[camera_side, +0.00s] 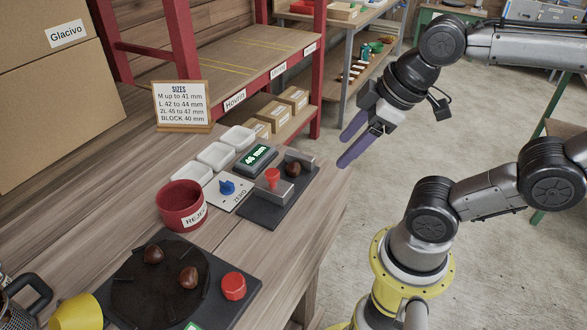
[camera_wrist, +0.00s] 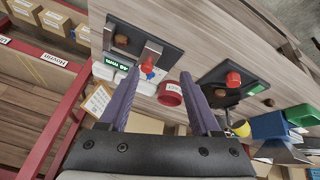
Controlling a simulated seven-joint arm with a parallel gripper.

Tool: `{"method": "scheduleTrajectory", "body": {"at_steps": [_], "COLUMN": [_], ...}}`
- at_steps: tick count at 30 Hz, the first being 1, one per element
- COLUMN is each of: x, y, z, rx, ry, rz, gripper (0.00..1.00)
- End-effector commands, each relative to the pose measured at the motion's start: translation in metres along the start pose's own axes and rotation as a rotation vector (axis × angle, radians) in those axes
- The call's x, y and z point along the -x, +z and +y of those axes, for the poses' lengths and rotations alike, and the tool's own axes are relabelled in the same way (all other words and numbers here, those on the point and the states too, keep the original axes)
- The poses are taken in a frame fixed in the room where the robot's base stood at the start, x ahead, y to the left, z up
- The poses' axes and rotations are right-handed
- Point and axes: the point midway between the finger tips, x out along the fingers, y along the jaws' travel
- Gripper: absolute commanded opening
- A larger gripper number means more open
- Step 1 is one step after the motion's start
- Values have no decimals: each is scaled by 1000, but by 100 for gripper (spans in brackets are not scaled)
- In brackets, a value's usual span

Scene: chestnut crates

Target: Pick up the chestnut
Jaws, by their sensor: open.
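One brown chestnut (camera_side: 292,169) sits in the measuring device (camera_side: 262,212), beside its jaw; it also shows in the wrist view (camera_wrist: 122,38). The display (camera_side: 256,158) by the device reads 46 mm. My gripper (camera_side: 346,146) is open and empty, in the air to the right of the device and above it. In the wrist view, its two purple fingers (camera_wrist: 160,73) are spread, with nothing between them.
A red reject cup (camera_side: 182,206) stands left of the device, with white trays (camera_side: 217,156) behind. A size sign (camera_side: 181,104) stands farther back. A red button (camera_side: 233,286) is beside the round plate. A red-framed rack (camera_side: 319,70) with boxes stands behind.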

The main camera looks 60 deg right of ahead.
Motion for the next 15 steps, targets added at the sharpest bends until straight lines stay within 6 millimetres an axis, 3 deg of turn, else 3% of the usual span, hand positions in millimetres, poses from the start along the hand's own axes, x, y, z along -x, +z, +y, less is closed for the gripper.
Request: {"method": "scheduleTrajectory", "body": {"at_steps": [8,11,15], "x": [-1,-14,-46], "y": [-52,-72,-90], "z": [30,52,91], "rx": [552,720,876], "ry": [-80,-141,-251], "rz": [-88,-128,-175], "gripper": [64,64,64]}}
